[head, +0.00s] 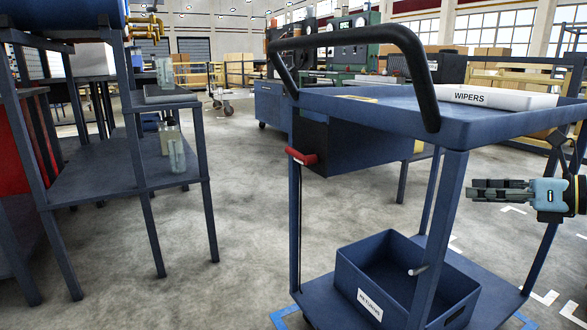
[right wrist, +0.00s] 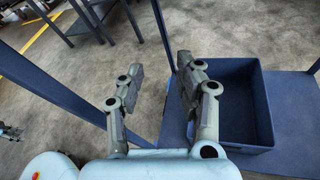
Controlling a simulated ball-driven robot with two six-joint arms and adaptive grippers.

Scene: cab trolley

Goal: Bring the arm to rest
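My right gripper (head: 503,190) reaches in from the right edge in the head view, beside the blue trolley (head: 400,120) and below its top. Its fingers point left. In the right wrist view, the two fingers of my right gripper (right wrist: 158,72) stand apart with nothing between them. Beyond them are a trolley post and the blue crate (right wrist: 262,105) on the lower shelf.
The crate labelled RETURNS (head: 345,278) stands on the trolley's lower shelf. A black handle (head: 365,34) and red drawer handle (head: 301,156) stick out. A shelf rack (head: 100,180) stands left; floor between is clear.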

